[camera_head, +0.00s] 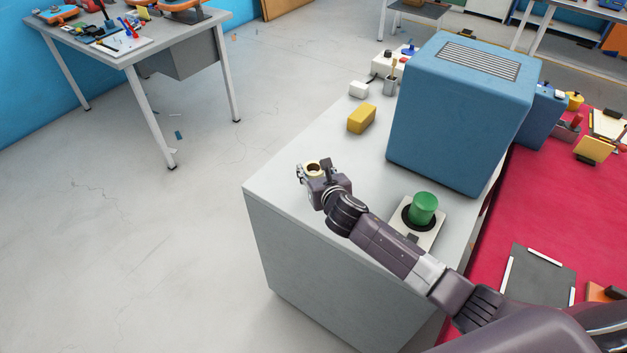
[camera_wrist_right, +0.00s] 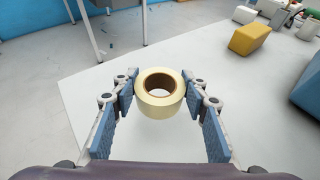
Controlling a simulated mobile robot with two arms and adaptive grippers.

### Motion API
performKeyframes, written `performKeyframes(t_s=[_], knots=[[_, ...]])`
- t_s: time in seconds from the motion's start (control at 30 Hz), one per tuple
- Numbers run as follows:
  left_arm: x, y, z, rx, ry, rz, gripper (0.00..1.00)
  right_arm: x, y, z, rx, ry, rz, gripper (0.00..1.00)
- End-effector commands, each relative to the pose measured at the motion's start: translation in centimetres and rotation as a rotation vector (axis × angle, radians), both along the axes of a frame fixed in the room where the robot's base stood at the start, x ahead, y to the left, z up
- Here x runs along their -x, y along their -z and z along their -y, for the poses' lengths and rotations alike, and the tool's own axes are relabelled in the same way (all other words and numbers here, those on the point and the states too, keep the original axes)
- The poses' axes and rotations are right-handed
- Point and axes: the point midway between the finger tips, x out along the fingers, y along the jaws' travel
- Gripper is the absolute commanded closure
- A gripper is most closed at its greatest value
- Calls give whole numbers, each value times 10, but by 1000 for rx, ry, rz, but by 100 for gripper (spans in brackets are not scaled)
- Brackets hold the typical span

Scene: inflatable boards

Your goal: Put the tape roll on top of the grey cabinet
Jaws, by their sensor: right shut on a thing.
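The tape roll (camera_wrist_right: 159,104) is pale yellow with a brown core. My right gripper (camera_wrist_right: 157,92) is shut on it, one finger on each side, in the right wrist view. In the head view the right gripper (camera_head: 314,168) and the tape roll (camera_head: 312,167) show over the near-left part of the grey cabinet's top (camera_head: 270,184). I cannot tell whether the roll touches the top or hangs just above it. My left gripper is not in view.
A large blue box (camera_head: 440,120), a yellow block (camera_head: 362,118) and a green button (camera_head: 423,208) stand on the cabinet top. A white block (camera_head: 359,89) is further back. The top around the yellow block's near side is clear. A red surface (camera_head: 545,200) lies to the right.

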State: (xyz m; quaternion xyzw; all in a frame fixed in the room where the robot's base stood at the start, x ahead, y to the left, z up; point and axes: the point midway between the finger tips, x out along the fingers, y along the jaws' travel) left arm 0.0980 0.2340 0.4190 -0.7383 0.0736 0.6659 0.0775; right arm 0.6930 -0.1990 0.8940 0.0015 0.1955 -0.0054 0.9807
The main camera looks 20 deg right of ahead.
Motion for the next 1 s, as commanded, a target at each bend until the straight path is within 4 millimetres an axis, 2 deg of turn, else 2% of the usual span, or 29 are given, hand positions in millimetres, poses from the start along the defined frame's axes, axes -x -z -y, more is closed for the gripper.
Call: performKeyframes(t_s=[0.3,0.73,0.77,0.9,1.0], knots=[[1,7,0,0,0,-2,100,1,42,0,-2,1,-3,83],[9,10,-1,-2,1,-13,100,0,49,0,0,0,-1,83],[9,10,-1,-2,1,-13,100,0,49,0,0,0,-1,58],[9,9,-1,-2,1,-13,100,0,48,0,0,0,-1,43],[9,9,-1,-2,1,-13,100,0,48,0,0,0,-1,42]])
